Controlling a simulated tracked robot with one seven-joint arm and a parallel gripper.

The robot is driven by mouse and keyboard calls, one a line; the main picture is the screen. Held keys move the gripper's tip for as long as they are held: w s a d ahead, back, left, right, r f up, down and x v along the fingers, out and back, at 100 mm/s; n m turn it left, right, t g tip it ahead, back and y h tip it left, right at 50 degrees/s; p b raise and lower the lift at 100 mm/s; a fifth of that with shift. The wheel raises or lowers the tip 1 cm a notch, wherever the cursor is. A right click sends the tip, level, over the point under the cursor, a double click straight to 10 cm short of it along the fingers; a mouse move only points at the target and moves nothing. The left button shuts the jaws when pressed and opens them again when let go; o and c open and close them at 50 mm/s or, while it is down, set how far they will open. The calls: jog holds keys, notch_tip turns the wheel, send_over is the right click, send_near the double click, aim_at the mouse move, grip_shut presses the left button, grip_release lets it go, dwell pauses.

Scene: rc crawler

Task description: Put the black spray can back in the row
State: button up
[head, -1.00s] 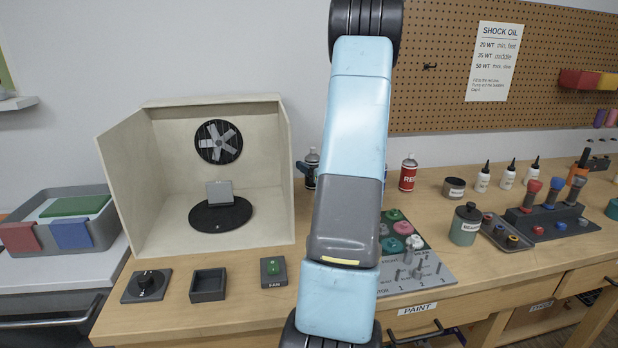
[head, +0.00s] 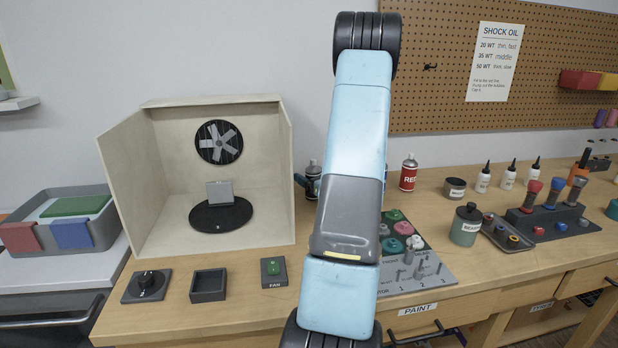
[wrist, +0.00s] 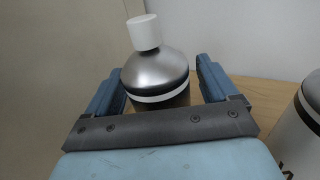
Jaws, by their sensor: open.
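In the wrist view a spray can (wrist: 160,72) with a white cap, silver shoulder and dark body stands between the two fingers of my gripper (wrist: 160,88). The fingers are open, one on each side, with a gap visible at the right; its label is hidden. The dark body fits the black spray can. In the head view a silver-topped can (head: 313,168) shows at the left edge of my arm, beside the spray booth (head: 268,180); my arm hides most of it. A red-labelled can (head: 408,174) stands upright to the right of my arm.
A second can (wrist: 305,112) with a pale body stands close to the right of my gripper in the wrist view. The booth wall is close on the left in the head view. A paint board (head: 432,275) with pegs lies in front, partly behind my arm.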

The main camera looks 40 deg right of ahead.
jog(key=shift+r, duration=0.1)
jog(key=s, duration=0.8)
jog(key=s+a, duration=0.1)
jog(key=s, duration=0.3)
